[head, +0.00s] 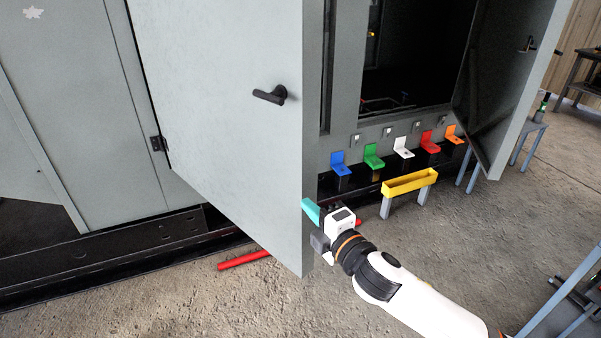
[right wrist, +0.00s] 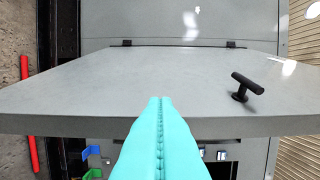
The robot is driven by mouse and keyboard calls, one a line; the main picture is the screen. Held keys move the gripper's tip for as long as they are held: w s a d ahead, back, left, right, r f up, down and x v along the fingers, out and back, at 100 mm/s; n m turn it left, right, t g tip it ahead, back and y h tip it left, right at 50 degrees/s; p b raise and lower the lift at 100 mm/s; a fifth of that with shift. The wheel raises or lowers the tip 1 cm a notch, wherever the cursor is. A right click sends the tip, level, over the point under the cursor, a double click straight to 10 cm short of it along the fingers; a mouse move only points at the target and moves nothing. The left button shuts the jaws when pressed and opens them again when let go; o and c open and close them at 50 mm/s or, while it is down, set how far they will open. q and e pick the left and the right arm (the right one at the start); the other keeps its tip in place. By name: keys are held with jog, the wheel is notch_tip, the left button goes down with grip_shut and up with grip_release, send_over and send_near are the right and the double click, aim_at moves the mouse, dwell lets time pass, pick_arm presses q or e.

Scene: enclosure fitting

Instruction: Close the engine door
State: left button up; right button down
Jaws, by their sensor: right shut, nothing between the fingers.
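A large grey engine door (head: 215,110) with a black handle (head: 268,96) stands open in the left-middle of the head view. Its hinge (head: 157,143) is on its left side. The same door (right wrist: 120,92) spans the right wrist view, with its handle (right wrist: 245,87) at right. My right gripper (head: 311,210) is shut and empty, its teal fingers at the door's free edge, low down. In the right wrist view the fingertips (right wrist: 161,99) overlap the door panel near its edge; whether they touch it I cannot tell. My left gripper is out of view.
A second grey door (head: 510,90) stands open at right, beside the dark opening (head: 415,50). Several coloured brackets (head: 374,155) line the sill. A yellow tray on posts (head: 410,183) stands near my right gripper. A red bar (head: 243,260) lies under the open door.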

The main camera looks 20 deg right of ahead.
aim_at(300, 177)
jog(key=w+p, duration=0.1)
jog(key=w, duration=0.2)
jog(key=w+d+p, duration=0.1)
jog(key=w, duration=0.3)
jog(key=w+p, duration=0.2)
jog(key=w, duration=0.2)
jog(key=shift+d, duration=0.15)
jog(key=shift+w+d+f, duration=0.1)
jog(key=shift+d, duration=0.15)
